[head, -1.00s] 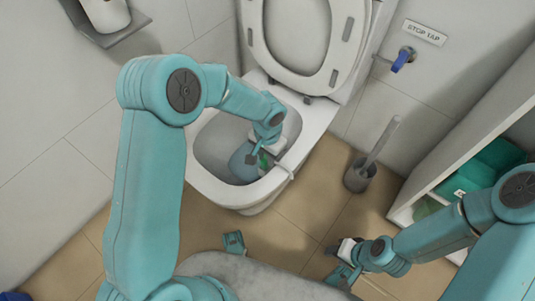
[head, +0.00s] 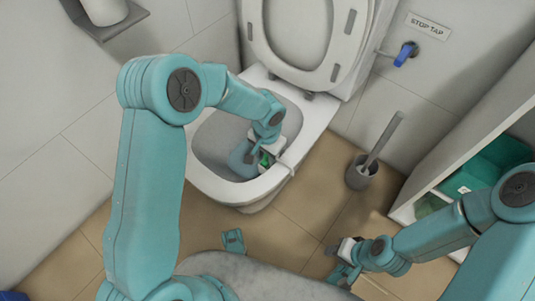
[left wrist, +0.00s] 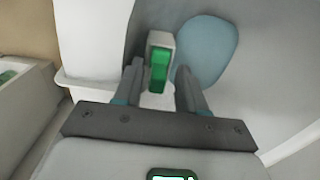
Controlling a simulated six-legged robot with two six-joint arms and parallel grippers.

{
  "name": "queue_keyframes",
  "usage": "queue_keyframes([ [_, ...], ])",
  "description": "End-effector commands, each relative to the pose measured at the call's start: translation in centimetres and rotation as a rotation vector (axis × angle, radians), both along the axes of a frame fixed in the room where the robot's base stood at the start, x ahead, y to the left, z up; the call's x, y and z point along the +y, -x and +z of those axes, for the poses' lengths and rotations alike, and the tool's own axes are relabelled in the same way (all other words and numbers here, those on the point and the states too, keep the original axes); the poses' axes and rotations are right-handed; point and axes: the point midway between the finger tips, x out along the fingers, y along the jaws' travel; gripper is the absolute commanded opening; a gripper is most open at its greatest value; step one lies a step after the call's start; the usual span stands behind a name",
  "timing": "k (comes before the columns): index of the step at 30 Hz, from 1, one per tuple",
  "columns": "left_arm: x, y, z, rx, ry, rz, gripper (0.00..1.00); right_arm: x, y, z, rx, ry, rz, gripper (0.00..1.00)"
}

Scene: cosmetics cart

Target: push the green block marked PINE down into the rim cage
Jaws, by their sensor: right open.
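The green block (head: 264,160) is at the front right rim of the toilet bowl. In the left wrist view it (left wrist: 159,72) stands in the white rim cage (left wrist: 160,40), with its green face exposed. Its marking is too small to read. The white cage arm crosses the rim in the head view (head: 284,166). My left gripper (head: 259,156) is at the block; in the left wrist view its fingers (left wrist: 159,75) are apart, one on each side, with gaps to the block. My right gripper (head: 340,262) is open, low over the floor at the right.
The toilet bowl (head: 205,188) has its seat (head: 250,40) raised. A brush holder (head: 360,174) stands to the right, beside a shelf unit (head: 455,150). A teal packet (head: 233,242) lies on the floor.

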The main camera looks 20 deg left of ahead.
Motion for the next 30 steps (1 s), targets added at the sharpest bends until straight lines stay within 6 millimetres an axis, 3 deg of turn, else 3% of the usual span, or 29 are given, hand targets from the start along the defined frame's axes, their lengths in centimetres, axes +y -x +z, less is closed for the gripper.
queue_keyframes([
  [12, -0.5, 0.2, -0.1, 0.004, 0.006, -0.003, 0.52, -0.1, -0.1, 0.0, -0.002, 0.001, -0.002, 0.41],
  [16, -0.5, 0.3, -0.1, 0.004, 0.006, -0.004, 0.52, -0.7, -1.3, 0.2, -0.034, 0.008, -0.024, 0.41],
  [30, -0.2, 0.1, 12.6, -0.001, 0.004, -0.001, 0.52, 0.3, 0.3, 5.4, 0.005, -0.002, 0.011, 0.41],
])
